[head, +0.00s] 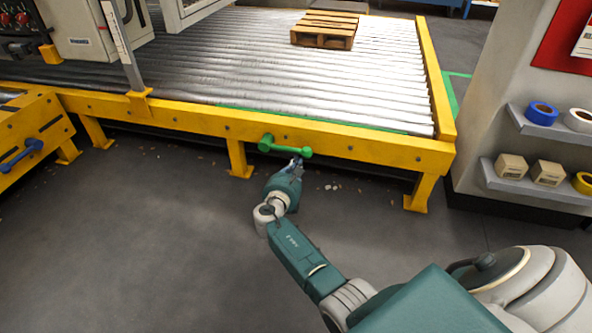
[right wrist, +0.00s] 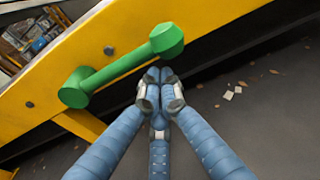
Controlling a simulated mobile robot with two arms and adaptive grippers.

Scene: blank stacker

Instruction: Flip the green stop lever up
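The green stop lever (head: 285,147) is on the front face of the yellow conveyor rail. It lies nearly level, its right end slightly lower in the head view. In the right wrist view the lever (right wrist: 122,67) slants across, with a thick knob at each end. My right gripper (head: 297,162) is just below the lever's right end. In the right wrist view its blue fingers (right wrist: 160,78) are drawn together at the tips, with nothing seen between them. The tips are close beneath the upper-right knob; I cannot tell whether they touch it. My left gripper is not in view.
The roller conveyor (head: 270,62) carries a wooden pallet (head: 326,30) at the back. A blue lever (head: 21,155) is on a yellow frame at left. A pillar with shelves (head: 540,185) of tape rolls and small boxes stands at right. The floor (head: 150,235) at front left is clear.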

